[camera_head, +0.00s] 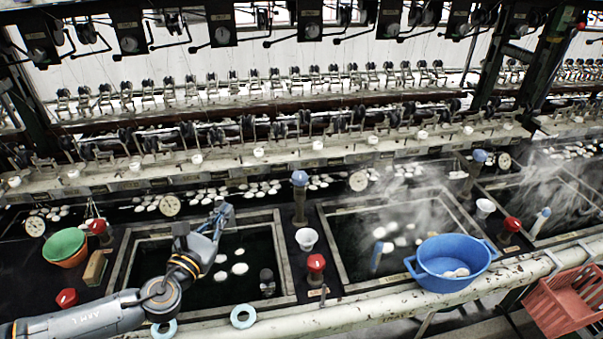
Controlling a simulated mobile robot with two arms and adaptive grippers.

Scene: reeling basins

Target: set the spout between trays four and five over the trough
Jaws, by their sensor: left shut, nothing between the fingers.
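My left gripper (220,217) is shut and empty over the far edge of the left dark basin (287,262), which holds several white cocoons (240,268). Its arm crosses that basin's left side. A blue-capped post (300,200) stands between the left basin and the middle basin (329,252). Another blue-capped post (475,168) stands farther right. I cannot tell which fitting is the spout, and no tray numbers are legible. My right gripper is not in view.
A blue tub (452,262) sits on the front ledge of the middle basin. Red-capped knobs (316,264), a white cup (306,238) and green and orange bowls (65,245) stand around the basins. A red crate (567,300) is at the lower right. Steam rises on the right.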

